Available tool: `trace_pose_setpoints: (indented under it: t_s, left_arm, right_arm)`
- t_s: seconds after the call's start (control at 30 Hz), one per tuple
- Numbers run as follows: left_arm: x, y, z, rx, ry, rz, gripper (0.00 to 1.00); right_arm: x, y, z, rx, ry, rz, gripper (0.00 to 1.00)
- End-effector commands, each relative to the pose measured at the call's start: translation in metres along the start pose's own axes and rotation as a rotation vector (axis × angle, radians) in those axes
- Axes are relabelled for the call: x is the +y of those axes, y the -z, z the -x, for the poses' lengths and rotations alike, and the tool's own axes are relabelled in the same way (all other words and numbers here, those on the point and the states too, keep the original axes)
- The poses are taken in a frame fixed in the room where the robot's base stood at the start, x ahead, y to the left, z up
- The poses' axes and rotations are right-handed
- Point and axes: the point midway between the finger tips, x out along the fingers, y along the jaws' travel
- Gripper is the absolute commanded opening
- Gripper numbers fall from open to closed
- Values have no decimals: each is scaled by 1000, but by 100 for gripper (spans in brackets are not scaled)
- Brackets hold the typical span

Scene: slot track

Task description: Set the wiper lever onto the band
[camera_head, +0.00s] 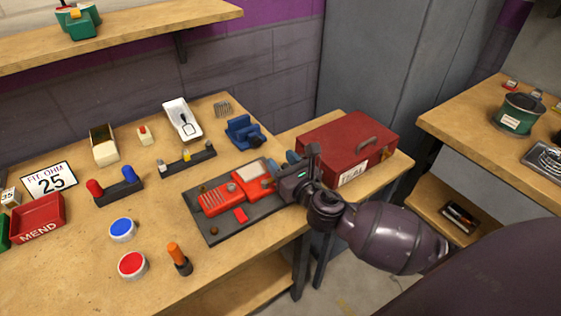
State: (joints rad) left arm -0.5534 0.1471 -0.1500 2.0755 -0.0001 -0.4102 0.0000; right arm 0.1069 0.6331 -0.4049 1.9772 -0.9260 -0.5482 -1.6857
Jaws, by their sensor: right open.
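A red device (222,199) with a pale panel (252,170) and small round knobs lies on a dark mat (212,239) on the workbench. My right gripper (280,166) is open at the right end of this device, low over the mat's right edge. Its fingers partly cover the device's right end, and I cannot tell if they touch anything. A small red piece (240,215) and a brown round piece (213,231) lie on the mat in front of the device. The wiper lever and the band are too small or too hidden to pick out surely. My left gripper is out of view.
A blue vise (243,132) stands behind the device, and a red toolbox (349,141) stands to the right of my gripper. A dark rack (189,159), red and blue buttons and an orange-handled tool (178,259) sit to the left. Bench space between them is clear.

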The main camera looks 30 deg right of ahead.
Motion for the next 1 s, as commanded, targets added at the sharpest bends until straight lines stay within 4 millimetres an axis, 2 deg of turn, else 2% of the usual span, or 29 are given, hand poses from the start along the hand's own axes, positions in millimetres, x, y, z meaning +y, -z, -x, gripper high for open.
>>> trace_pose_setpoints:
  t_s: [0.37, 0.7, 1.0]
  left_arm:
    - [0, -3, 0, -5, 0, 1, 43]
    - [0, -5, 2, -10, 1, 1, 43]
    - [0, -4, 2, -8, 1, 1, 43]
  right_arm:
    - [0, 0, -5, 0, 0, 0, 46]
    - [0, 0, -5, 0, 1, 0, 0]
    - [0, -1, -8, -3, -37, 4, 0]
